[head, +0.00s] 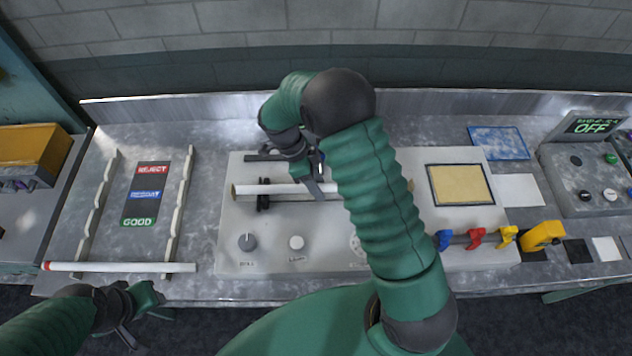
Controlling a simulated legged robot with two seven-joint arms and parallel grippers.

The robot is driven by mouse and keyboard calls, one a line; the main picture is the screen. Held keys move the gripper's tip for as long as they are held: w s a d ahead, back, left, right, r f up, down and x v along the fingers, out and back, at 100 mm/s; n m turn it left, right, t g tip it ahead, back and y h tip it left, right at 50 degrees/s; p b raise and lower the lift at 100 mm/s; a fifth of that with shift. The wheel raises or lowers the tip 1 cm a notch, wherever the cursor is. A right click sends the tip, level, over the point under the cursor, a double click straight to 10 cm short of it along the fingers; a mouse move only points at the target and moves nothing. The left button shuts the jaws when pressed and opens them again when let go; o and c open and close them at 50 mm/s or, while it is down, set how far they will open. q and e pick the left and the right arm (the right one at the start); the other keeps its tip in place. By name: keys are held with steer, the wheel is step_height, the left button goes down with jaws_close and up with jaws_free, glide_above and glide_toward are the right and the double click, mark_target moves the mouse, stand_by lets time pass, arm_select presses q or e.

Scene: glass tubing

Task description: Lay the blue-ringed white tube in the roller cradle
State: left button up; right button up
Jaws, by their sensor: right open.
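A white tube (285,189) lies level across the grey machine panel, over a dark roller support (263,201), which I take for part of the roller cradle. My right arm hides the tube's middle right. Its visible left end looks tan, and I cannot make out a blue ring. My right gripper (318,181) is open, with its fingers at the tube just left of my forearm; I cannot tell whether they touch it. My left gripper (147,322) is low at the left, below the rack, apart from the tube; its jaw state is unclear.
Another white tube (120,267) with a red end lies across the front of the rack (97,205). A REJECT/GOOD label board (146,193) lies between the rails. Coloured valves (476,238) and a tan pad (459,184) are at the right. A back wall edges the bench.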

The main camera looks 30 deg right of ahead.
steer(key=b+v, duration=0.2)
steer(key=v, duration=0.9)
steer(key=s+a+f+n+t+y, duration=0.1)
steer(key=s+n, duration=0.5)
steer(key=n, duration=0.6)
steer(key=s+a+f+n+t+y, duration=0.1)
steer(key=s+a+f+n+t, duration=0.1)
steer(key=s+a+n+t, duration=0.2)
steer(key=s+n+t, duration=0.1)
steer(key=s+n, duration=0.2)
steer(key=n, duration=0.4)
steer(key=shift+a+f+n+t+y, duration=0.2)
steer(key=shift+f+n+t+y, duration=0.05)
steer(key=shift+n+t+y, duration=0.15)
steer(key=shift+s, duration=0.1)
